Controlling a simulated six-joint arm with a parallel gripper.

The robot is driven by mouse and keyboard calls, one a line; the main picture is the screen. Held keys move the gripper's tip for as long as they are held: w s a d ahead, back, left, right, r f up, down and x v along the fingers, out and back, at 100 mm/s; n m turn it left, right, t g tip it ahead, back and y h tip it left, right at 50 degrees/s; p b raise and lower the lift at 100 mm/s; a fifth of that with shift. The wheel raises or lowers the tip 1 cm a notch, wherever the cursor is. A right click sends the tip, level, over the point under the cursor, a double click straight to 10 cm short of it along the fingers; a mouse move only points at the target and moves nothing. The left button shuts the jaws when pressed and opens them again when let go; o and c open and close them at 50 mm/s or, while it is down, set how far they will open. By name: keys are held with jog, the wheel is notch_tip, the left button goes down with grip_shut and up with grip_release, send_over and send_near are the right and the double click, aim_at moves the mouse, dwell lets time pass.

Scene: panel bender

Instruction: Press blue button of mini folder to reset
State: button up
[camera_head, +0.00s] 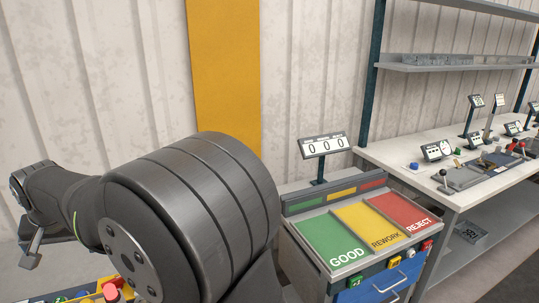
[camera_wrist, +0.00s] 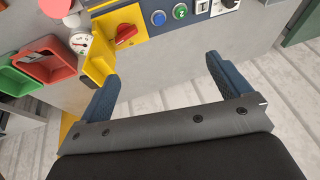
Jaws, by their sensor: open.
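In the wrist view, a round blue button (camera_wrist: 158,18) sits on a dark panel strip (camera_wrist: 208,19) at the top, left of a green button (camera_wrist: 180,11). My gripper (camera_wrist: 160,70) is open and empty, its two blue fingers spread below the panel in the picture. The blue button lies beyond the gap between the fingertips, apart from both. In the head view, my gripper shows in part at the far left, and my arm hides much of the machine at the bottom left. I cannot tell from the wrist view how much of the mini folder this panel belongs to.
A red rotary switch (camera_wrist: 126,34) on a yellow plate and a round gauge (camera_wrist: 80,42) stand left of the buttons. Red (camera_wrist: 50,66) and green (camera_wrist: 14,80) bins are farther left. A GOOD/REWORK/REJECT cart (camera_head: 350,262) and a workbench (camera_head: 460,200) stand right.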

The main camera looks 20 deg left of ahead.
jog(key=shift+a+f, duration=0.1)
jog(key=shift+f, duration=0.05)
jog(key=c, duration=0.4)
jog(key=shift+t+h, duration=0.5)
jog(key=shift+h, duration=0.4)
jog(key=a+f, duration=0.6)
jog(key=shift+a+f, duration=0.25)
jog(key=shift+a, duration=0.1)
grip_shut()
jog(key=shift+a+f, duration=0.2)
jog(key=shift+f, duration=0.05)
